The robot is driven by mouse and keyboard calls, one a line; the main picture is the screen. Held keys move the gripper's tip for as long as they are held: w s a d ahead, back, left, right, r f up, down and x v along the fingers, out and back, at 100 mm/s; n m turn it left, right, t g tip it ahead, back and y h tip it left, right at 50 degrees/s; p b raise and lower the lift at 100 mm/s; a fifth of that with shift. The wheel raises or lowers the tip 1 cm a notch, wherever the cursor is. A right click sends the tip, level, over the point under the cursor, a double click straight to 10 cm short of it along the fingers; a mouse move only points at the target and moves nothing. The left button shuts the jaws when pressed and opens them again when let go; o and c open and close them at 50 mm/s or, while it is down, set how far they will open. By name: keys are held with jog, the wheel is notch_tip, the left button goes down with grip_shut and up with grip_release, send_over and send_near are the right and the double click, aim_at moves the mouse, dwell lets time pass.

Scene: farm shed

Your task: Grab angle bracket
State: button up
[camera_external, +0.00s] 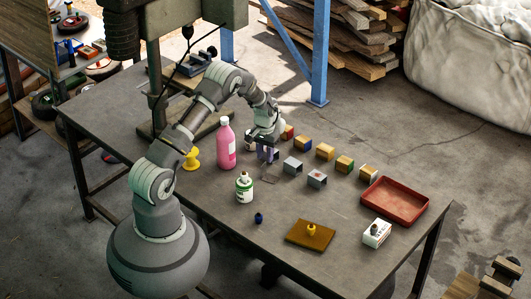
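My gripper (266,155) points down over the middle of the table, just right of the pink bottle. Its fingers are small here, and I cannot tell whether they are open or shut, or whether anything is between them. A small flat grey piece (270,175) lies just below the fingers; it may be the angle bracket, but its shape is not clear. Two grey block-like pieces stand close to the right, one (292,166) beside the gripper and one (316,180) farther right. I cannot identify the bracket for certain.
On the table (225,265) are a pink bottle (225,147), a white-green bottle (244,190), a yellow piece (192,159), several wooden blocks (325,151), a red tray (394,203), a brown board (310,235) and a white box (377,234). The front-left tabletop is mostly clear.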

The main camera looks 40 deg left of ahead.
aim_at(265, 174)
jog(key=f+b, duration=0.1)
jog(key=f, duration=0.1)
jog(key=f+b, duration=0.1)
jog(key=f, duration=0.1)
jog(key=f+b, duration=0.1)
jog(key=f, duration=0.1)
jog(key=shift+w+a+f, duration=0.2)
jog(key=shift+w+a, duration=0.15)
jog(key=shift+w, duration=0.05)
jog(key=shift+r, duration=0.1)
grip_shut()
